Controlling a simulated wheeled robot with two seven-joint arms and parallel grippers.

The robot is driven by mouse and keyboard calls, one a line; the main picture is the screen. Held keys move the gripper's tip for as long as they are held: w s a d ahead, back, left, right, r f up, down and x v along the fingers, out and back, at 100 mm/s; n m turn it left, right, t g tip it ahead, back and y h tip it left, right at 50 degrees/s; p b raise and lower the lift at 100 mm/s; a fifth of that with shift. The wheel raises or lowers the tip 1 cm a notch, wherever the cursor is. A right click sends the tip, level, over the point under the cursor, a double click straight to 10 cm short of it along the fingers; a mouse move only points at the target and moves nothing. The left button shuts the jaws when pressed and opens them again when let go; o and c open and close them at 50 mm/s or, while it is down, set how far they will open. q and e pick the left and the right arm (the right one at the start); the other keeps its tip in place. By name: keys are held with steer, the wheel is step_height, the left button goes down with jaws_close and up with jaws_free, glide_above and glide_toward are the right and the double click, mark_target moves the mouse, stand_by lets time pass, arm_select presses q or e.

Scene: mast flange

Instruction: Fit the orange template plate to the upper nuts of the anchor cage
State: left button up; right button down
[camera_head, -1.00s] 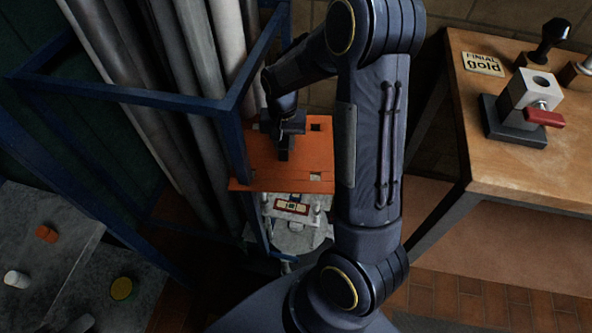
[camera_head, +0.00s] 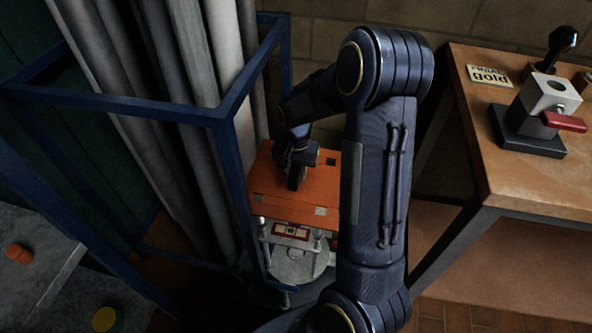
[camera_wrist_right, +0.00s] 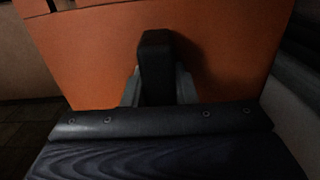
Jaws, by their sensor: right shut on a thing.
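The orange template plate (camera_head: 265,193) is a flat plate with small square openings, seen from above in the head view. My right gripper (camera_head: 295,178) is shut on a dark upright grip at its middle. In the right wrist view the plate (camera_wrist_right: 90,50) fills the background behind the dark grip (camera_wrist_right: 156,65). The anchor cage (camera_head: 318,240) stands under the plate's near edge, with pale rods and a round grey base. The plate hides its far part and most upper nuts; I cannot tell whether plate and nuts touch. My left gripper is not in view.
A blue frame (camera_head: 235,105) holding long grey pipes (camera_head: 170,80) stands close on the plate's left. A wooden table (camera_head: 500,185) on the right carries a clamp block (camera_head: 545,105) with a red handle and a lettered card (camera_head: 490,76). A grey surface (camera_head: 40,265) lies at lower left.

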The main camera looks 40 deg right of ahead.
steer(key=shift+f+b, duration=1.75)
steer(key=shift+f, duration=1.05)
steer(key=shift+r+p, duration=0.1)
steer(key=shift+p, duration=0.35)
step_height(320, 180, down, 6)
steer(key=b, duration=0.4)
steer(key=shift+f, duration=0.25)
stand_by(1.4)
steer(key=c, duration=1.1)
jaws_free()
steer(key=shift+r, duration=0.1)
step_height(320, 180, up, 8)
steer(key=p, duration=0.2)
steer(key=shift+p, duration=0.4)
